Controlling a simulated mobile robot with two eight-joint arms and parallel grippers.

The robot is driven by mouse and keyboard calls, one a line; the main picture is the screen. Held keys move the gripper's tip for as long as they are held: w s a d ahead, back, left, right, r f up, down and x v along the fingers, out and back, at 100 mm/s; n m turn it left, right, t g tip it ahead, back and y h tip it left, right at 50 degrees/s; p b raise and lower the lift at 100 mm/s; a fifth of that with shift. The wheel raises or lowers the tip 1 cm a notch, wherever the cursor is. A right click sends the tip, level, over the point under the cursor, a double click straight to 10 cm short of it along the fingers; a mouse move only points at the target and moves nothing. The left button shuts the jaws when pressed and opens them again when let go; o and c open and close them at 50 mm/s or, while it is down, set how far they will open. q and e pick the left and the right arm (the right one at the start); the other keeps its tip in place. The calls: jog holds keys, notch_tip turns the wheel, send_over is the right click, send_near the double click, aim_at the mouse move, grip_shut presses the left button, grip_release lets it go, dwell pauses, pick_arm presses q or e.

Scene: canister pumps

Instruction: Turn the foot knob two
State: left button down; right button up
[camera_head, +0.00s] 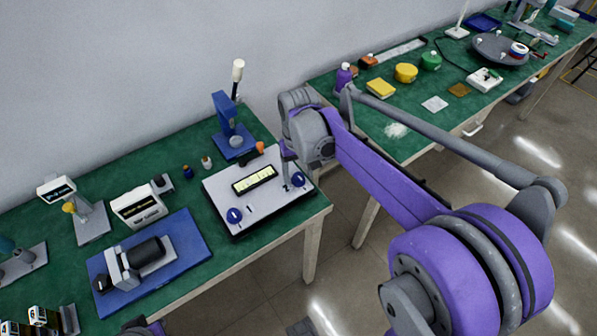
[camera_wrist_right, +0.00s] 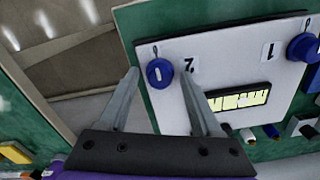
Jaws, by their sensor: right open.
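The white panel (camera_head: 262,203) lies on the green table, with a blue knob at each front corner and a lit yellow display (camera_head: 254,179) between them. The knob by the printed "2" is the right one (camera_head: 298,180) in the head view. In the right wrist view this knob (camera_wrist_right: 159,72) shows a white mark and lies between the fingertips. The other knob (camera_head: 234,215), by the "1", also shows in the wrist view (camera_wrist_right: 303,47). My right gripper (camera_wrist_right: 161,76) is open, its fingers apart around knob two; contact is not clear. My left gripper's fingers are not in view.
A blue stand (camera_head: 232,135) stands behind the panel. A blue tray (camera_head: 195,238) with a dark cylinder device lies left of it. The table's edge runs close by the panel. A second green table (camera_head: 405,138) stands at the right.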

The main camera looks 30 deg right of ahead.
aim_at(299, 176)
notch_tip(299, 176, up, 11)
jog(key=p, duration=0.1)
dwell(0.4)
jog(key=shift+f, duration=0.1)
jog(key=s+a+f+n+t+p, duration=0.1)
jog(key=s+a+f+t+p, duration=0.1)
jog(key=s, duration=0.5)
jog(key=s+a+f+n+t+p, duration=0.1)
jog(key=s+a+f+t+p, duration=0.2)
jog(key=s, duration=0.5)
jog(key=shift+a+f+p, duration=0.35)
jog(key=shift+a+f, duration=0.3)
jog(key=shift+a, duration=0.6)
